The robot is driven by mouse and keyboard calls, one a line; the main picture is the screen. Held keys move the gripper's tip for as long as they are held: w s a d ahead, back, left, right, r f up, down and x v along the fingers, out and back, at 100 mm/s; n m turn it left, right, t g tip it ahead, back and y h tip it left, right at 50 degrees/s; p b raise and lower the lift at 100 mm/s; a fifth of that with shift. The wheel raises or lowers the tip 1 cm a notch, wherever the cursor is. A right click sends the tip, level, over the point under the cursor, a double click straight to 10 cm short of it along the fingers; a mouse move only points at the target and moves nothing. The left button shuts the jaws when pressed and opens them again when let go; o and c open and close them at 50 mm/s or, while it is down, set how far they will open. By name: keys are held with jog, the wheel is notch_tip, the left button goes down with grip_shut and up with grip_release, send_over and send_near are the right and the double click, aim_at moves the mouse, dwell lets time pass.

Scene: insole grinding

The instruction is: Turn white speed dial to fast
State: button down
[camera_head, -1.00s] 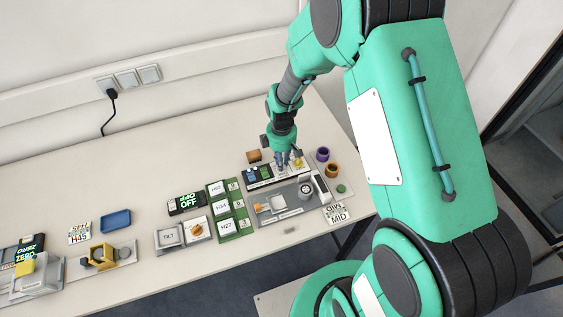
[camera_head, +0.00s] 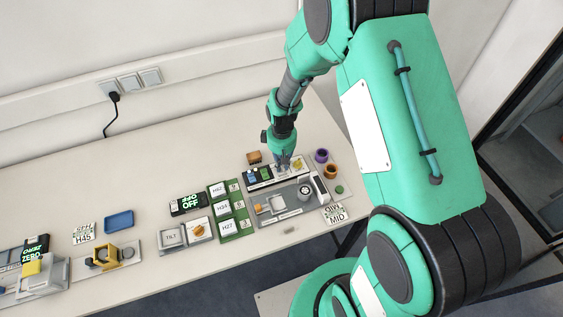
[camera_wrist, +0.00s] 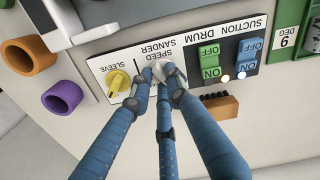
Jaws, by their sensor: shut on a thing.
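The white speed dial (camera_wrist: 162,72) sits on the control panel (camera_wrist: 130,56) under the label SANDER SPEED in the wrist view. My gripper (camera_wrist: 162,88) has its blue fingers shut around the dial, covering much of it. The dial's pointer and scale marks are hidden, so its setting cannot be read. In the head view my gripper (camera_head: 283,166) reaches down onto the panel (camera_head: 262,176) near the right end of the table.
A yellow sleeve knob (camera_wrist: 119,82) is close beside the dial. Green and blue drum and suction switches (camera_wrist: 210,62) are on the other side. Purple (camera_wrist: 62,97) and orange (camera_wrist: 28,55) cups stand nearby. A brown brush-like block (camera_wrist: 222,104) lies by the panel.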

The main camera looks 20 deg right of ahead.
aim_at(282, 167)
jog(key=m+p, duration=0.1)
jog(key=m, duration=0.3)
jog(key=shift+s+m, duration=0.1)
jog(key=shift+m, duration=0.3)
jog(key=m+p, duration=0.1)
jog(key=m, duration=0.3)
jog(key=shift+s+m, duration=0.1)
jog(key=shift+m, duration=0.2)
jog(key=m+p, duration=0.1)
jog(key=m, duration=0.3)
jog(key=shift+s+a+m+p, duration=0.1)
jog(key=shift+m+p, duration=0.35)
jog(key=shift+m, duration=1.45)
jog(key=c, duration=1.7)
grip_release()
jog(key=shift+o, duration=0.2)
notch_tip(282, 167, up, 12)
